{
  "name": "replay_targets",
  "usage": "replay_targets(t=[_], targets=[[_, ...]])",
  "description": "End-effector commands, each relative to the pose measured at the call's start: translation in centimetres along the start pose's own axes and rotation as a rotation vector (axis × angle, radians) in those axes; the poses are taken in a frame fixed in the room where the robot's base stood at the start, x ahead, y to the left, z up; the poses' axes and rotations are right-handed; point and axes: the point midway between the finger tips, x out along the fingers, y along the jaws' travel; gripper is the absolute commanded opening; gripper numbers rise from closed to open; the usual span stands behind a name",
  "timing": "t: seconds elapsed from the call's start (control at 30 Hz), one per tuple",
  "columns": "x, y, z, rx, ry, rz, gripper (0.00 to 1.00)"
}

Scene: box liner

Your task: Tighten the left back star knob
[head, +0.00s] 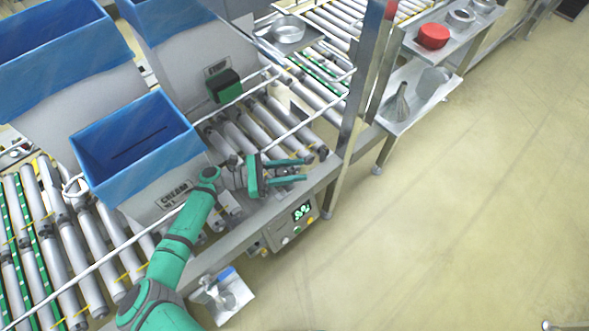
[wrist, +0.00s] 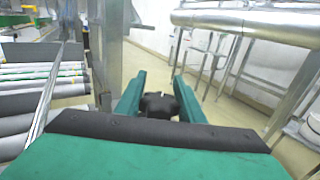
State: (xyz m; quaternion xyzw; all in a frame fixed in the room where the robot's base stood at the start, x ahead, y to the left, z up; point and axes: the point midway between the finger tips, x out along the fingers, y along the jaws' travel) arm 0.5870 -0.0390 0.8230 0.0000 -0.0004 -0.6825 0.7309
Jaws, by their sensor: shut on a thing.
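A black star knob (wrist: 160,105) sits between the two teal fingers of my gripper (wrist: 160,88) in the wrist view, close in front of the palm. The fingers are shut on it. In the head view my gripper (head: 304,169) reaches right along the conveyor's near edge, close to the metal post. The knob is too small to make out there. Whether this is the left back knob, and how tight it is, I cannot tell.
A blue-lined cream box (head: 165,185) stands on the roller conveyor left of my gripper. A guide rail (head: 300,124) and an upright metal post (head: 365,85) are close by. A control box (head: 290,225) hangs below. The floor at right is clear.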

Motion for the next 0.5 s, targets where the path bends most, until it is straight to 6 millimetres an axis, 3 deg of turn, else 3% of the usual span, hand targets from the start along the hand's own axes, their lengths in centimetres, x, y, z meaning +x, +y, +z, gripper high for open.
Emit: replay_targets(t=[0.1,0.13,0.2,0.5], targets=[[-0.22,0.05,-0.26,-0.001,0.006,0.004,0.12],[-0.22,0.05,-0.27,-0.001,0.006,0.005,0.39],[-0.18,0.04,-0.24,-0.001,0.005,0.004,0.53],[-0.07,0.01,-0.03,0.000,0.002,0.002,0.53]])
